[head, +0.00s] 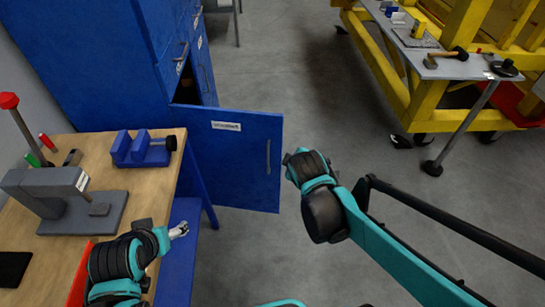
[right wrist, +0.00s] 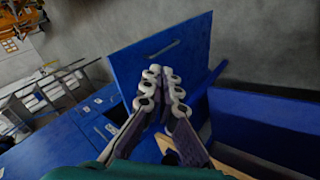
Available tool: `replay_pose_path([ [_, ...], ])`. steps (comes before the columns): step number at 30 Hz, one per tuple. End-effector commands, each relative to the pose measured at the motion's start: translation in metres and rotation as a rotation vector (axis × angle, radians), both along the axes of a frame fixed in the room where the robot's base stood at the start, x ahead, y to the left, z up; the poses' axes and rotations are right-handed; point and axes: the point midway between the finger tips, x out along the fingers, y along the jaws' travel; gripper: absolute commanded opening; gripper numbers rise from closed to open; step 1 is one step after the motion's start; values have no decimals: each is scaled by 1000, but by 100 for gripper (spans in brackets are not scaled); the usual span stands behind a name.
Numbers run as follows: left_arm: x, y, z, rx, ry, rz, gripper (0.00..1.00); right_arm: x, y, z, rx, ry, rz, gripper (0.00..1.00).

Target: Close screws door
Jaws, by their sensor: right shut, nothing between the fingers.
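The screws door (head: 235,160) is a blue panel with a white label and a grey handle (head: 268,157). It stands wide open, swung out from the blue cabinet (head: 100,50). My right arm's end is just right of the door's free edge, its fingers mostly hidden in the head view. In the right wrist view my right gripper (right wrist: 162,75) is shut and empty, in front of the door (right wrist: 195,40) near its handle (right wrist: 162,50). I cannot tell whether it touches. My left gripper (head: 180,230) is beside the workbench; its opening is unclear.
The wooden workbench (head: 150,185) at left holds a blue vise (head: 143,150) and a grey press (head: 65,200). A yellow frame (head: 430,105) with a grey tool shelf (head: 440,65) stands at upper right. Grey floor (head: 290,60) is open between them.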

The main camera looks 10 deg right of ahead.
Motion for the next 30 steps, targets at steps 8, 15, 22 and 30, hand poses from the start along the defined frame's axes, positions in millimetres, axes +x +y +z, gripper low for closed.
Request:
replay_pose_path([
  [8, 0, 0, -27, 0, 0, 0, 72, 97, 5, -75, -570, 54, 478, 0],
  [15, 0, 0, -46, 0, 0, 0, 72, 155, 18, -160, -1080, 150, 864, 0],
  [22, 0, 0, -58, 0, 0, 0, 72, 177, 28, -225, -1435, 248, 1108, 0],
  [30, 0, 0, -55, 0, 0, 0, 72, 186, 27, -244, -1537, 285, 1175, 0],
])
